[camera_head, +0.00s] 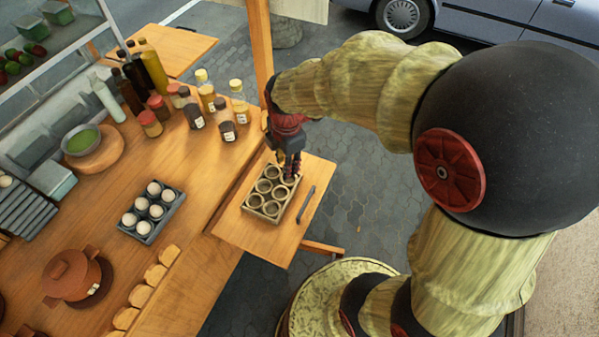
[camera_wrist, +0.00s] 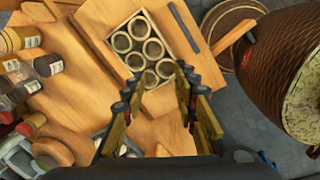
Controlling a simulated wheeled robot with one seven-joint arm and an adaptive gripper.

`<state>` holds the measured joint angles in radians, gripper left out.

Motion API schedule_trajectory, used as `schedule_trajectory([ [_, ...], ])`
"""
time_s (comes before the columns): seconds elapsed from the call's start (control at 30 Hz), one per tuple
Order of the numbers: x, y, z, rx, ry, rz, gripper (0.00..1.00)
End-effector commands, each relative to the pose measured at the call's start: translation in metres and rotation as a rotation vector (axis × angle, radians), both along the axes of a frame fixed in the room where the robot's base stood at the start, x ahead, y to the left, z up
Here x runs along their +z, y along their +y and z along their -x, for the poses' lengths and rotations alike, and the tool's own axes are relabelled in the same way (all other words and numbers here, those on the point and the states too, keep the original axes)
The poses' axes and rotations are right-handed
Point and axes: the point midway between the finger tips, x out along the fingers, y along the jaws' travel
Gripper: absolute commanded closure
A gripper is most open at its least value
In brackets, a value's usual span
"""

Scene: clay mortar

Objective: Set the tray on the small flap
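A tan tray (camera_head: 249,207) with several round, empty-looking cups lies flat on the small wooden flap (camera_head: 268,244) beside the counter. In the wrist view the tray (camera_wrist: 119,30) is just beyond my fingertips, on the flap (camera_wrist: 176,48). My gripper (camera_head: 289,176) is over the tray's far right corner in the head view. In the wrist view my gripper (camera_wrist: 159,75) is open, its two fingers apart, with nothing clearly held between them. I cannot tell whether the fingertips touch the tray. My fingers hide a little of the tray's corner.
A dark bar handle (camera_head: 306,204) sits on the flap, right of the tray. On the counter are a dark tray (camera_head: 147,229) of white eggs, several bottles and jars (camera_head: 208,98), a green bowl (camera_head: 82,141) and a clay pot (camera_head: 71,275). Paving lies beyond the flap.

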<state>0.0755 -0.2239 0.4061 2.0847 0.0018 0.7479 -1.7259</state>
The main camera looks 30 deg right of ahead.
Motion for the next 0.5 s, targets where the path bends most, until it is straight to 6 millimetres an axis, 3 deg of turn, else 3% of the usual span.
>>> schedule_trajectory([
  [0.03,0.021,0.003,0.008,-0.109,-0.037,-0.014,0.71],
  [0.2,0.075,0.013,0.04,-0.529,-0.132,-0.099,0.71],
  [0.5,0.138,0.026,0.108,-1.225,-0.261,-0.344,0.71],
])
